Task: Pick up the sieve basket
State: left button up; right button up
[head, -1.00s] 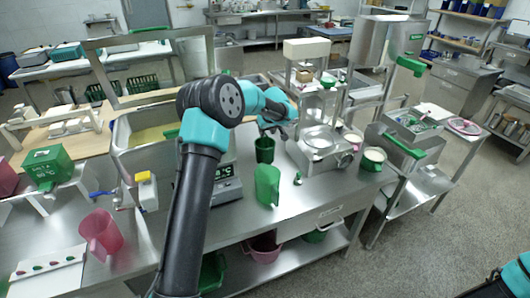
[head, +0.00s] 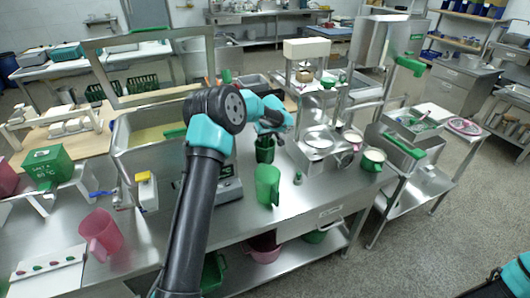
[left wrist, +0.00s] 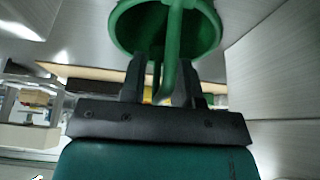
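A dark green round vessel (head: 264,155), which I take to be the sieve basket, stands on the steel table left of the steel machine. In the left wrist view the green vessel (left wrist: 205,30) fills the top centre, with its upright handle in front. My left gripper (head: 268,131) is right above it in the head view. In the left wrist view my left gripper (left wrist: 163,85) is open, with the green handle between its fingers and gaps on both sides. Its mesh, if any, cannot be made out. My right gripper is out of view.
A green jug (head: 268,185) stands just in front of the vessel. A scale (head: 226,185) is to the left and a steel machine (head: 318,148) to the right. A pink jug (head: 100,234) stands at the front left. The table between the jugs is partly behind my left arm.

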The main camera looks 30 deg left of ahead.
pick_arm(q)
grip_shut()
jog(key=shift+r, duration=0.1)
dwell(0.3)
notch_tip(320, 180, up, 10)
jog(key=shift+f, duration=0.1)
dwell(0.4)
dwell(0.3)
